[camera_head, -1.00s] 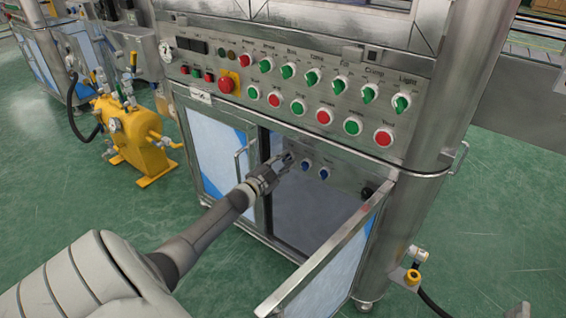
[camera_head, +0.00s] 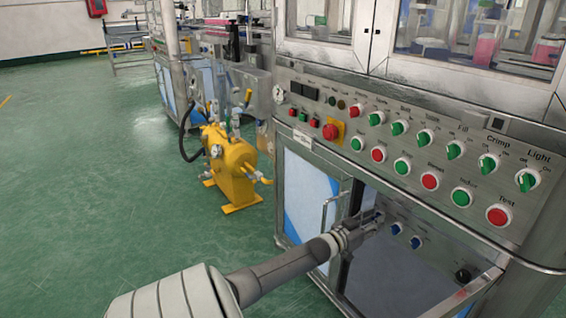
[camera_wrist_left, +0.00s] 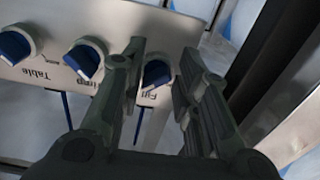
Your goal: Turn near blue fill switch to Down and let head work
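The blue fill switch (camera_wrist_left: 156,74) shows in the left wrist view, on a metal panel beside an upside-down "Fill" label. My left gripper (camera_wrist_left: 164,54) is open, with its fingers on either side of this switch; contact is not clear. Two more blue switches, crimp (camera_wrist_left: 84,59) and table (camera_wrist_left: 17,46), sit to its left. In the head view, my left gripper (camera_head: 379,216) is at the panel inside the lower cabinet and hides the fill switch. The crimp switch (camera_head: 396,229) and table switch (camera_head: 416,243) show to its right. My right gripper is not in view.
The upper control panel (camera_head: 325,101) carries several green and red knobs and buttons above my arm. A closed cabinet door (camera_head: 307,194) with a handle is at left. The open door's edge (camera_head: 470,297) is at lower right. A yellow tank (camera_head: 232,166) stands left.

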